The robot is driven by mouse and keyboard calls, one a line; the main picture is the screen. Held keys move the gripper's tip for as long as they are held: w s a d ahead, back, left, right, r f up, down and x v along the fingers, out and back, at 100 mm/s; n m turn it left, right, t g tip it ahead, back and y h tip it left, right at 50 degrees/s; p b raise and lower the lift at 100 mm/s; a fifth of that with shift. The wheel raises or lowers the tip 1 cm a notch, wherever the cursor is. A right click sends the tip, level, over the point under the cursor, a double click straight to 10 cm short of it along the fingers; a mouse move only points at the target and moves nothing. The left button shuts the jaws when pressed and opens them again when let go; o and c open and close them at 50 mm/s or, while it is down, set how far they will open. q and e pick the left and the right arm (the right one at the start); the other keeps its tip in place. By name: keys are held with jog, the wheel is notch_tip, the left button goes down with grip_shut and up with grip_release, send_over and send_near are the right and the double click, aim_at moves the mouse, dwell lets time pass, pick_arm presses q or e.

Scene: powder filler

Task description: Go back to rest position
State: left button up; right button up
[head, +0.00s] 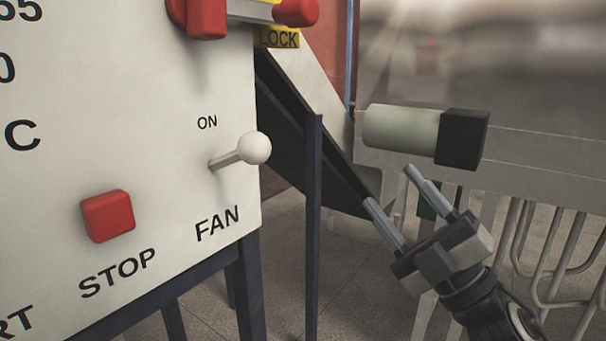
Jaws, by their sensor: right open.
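My right gripper (388,196) comes in from the lower right, with its two grey fingers apart and nothing between them. It is in open space to the right of the pale control panel (120,135). In the picture its fingertips lie just below a pale cylinder with a black end (400,130); I cannot tell how far apart they are in depth. My left gripper is not in view.
The panel carries a white-knobbed FAN lever (255,148), a red STOP button (108,216) and a red LOCK handle (205,16). A dark post (313,230) stands beside the panel. Curved metal bars (560,255) stand at the right.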

notch_tip(320, 180, down, 14)
jog(key=d+m+t+h, duration=0.2)
jog(key=d+m+h, duration=0.1)
jog(key=m+h, duration=0.85)
jog(key=s+f+m+g+h, duration=0.1)
jog(key=s+f+m+g, duration=0.3)
jog(key=s+f, duration=0.4)
jog(key=s+a+f+m+g+h+p, duration=0.1)
jog(key=s+f+m+g, duration=0.4)
jog(key=f, duration=1.1)
jog(key=s+m+h, duration=0.1)
jog(key=s, duration=0.2)
jog(key=shift+s+a+f+g+p, duration=0.15)
jog(key=shift+a+f+g+p, duration=0.05)
jog(key=shift+g+p, duration=0.1)
